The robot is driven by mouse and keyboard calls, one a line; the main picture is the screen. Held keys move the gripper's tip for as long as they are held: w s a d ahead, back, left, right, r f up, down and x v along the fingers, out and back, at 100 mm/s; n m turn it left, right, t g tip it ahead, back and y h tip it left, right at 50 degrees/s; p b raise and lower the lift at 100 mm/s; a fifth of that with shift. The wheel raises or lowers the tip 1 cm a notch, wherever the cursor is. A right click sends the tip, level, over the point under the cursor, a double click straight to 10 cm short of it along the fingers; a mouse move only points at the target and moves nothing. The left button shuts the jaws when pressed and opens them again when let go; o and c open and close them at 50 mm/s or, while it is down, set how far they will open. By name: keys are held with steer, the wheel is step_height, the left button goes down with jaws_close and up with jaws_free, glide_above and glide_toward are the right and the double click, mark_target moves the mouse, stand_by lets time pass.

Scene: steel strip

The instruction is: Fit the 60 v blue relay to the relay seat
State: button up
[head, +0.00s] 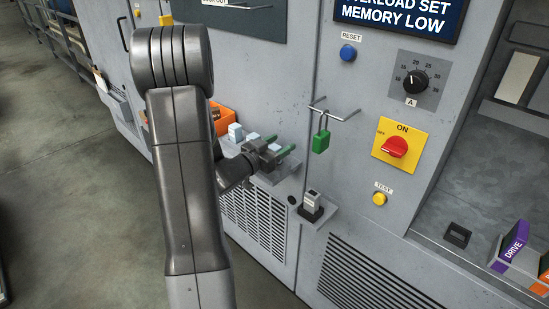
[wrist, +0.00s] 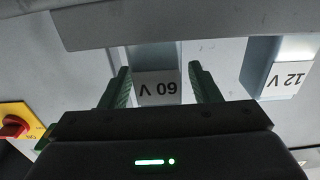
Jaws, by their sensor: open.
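The 60 V relay (wrist: 157,88) shows in the wrist view with its white label upside down, between the two green fingers of my gripper (wrist: 162,85). The fingers are open, with a visible gap on the right side. In the head view my gripper (head: 284,160) is at the small relay shelf, and it hides most of what stands there. I cannot tell if this is the relay seat.
A 12 V relay (wrist: 288,80) stands right of the 60 V one. A black socket (head: 457,235) lies far right.

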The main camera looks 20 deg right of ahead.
steer(key=shift+c, duration=0.3)
steer(key=c, duration=1)
step_height(320, 180, up, 4)
steer(key=p, duration=0.2)
steer(key=shift+p, duration=0.35)
